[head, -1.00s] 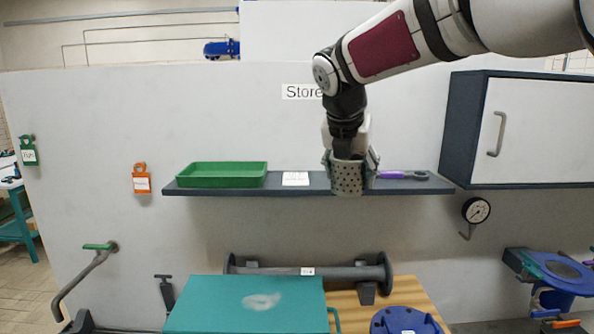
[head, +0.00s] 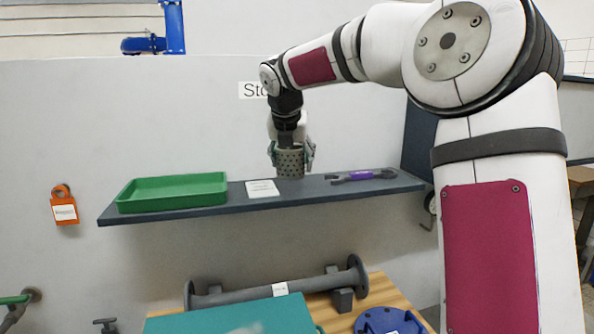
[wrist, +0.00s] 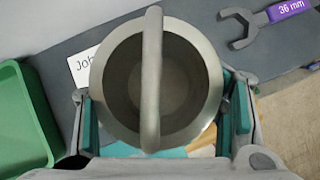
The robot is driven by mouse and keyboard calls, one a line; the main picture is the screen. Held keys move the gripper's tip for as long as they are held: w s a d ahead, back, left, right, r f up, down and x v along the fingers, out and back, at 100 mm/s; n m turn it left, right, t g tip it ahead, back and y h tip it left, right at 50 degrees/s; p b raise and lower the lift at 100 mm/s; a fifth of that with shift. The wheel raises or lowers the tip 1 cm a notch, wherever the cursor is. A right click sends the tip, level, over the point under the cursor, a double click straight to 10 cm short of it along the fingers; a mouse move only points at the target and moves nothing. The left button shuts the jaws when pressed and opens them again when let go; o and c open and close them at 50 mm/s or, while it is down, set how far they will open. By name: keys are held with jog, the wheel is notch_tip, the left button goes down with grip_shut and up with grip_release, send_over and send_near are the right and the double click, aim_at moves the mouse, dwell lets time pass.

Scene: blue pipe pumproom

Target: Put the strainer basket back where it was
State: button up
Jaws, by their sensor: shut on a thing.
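The strainer basket (head: 290,163) is a grey perforated cup, held upright. My gripper (head: 292,160) is shut on it, with a finger on each side. In the wrist view I look down into the empty basket (wrist: 185,90), with its bar handle crossing the opening and my gripper (wrist: 163,115) around it. In the head view the basket shows at the grey shelf (head: 220,207), between a white card (head: 262,188) and a spanner (head: 362,176). I cannot tell whether its bottom touches the shelf. The basket hides part of the card (wrist: 82,66) in the wrist view.
A green tray (head: 172,192) sits on the shelf's left part. The spanner, marked 36 mm (wrist: 290,9), lies to the right. Below are a flanged grey pipe (head: 275,290), a teal box (head: 235,315) and a blue flange (head: 388,321).

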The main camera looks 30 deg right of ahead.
jog(key=w+d, duration=0.3)
jog(key=shift+d+f, duration=0.15)
jog(key=shift+f+p, duration=0.45)
jog(key=shift+f, duration=1.3)
jog(key=shift+f, duration=0.1)
jog(key=o, duration=1.8)
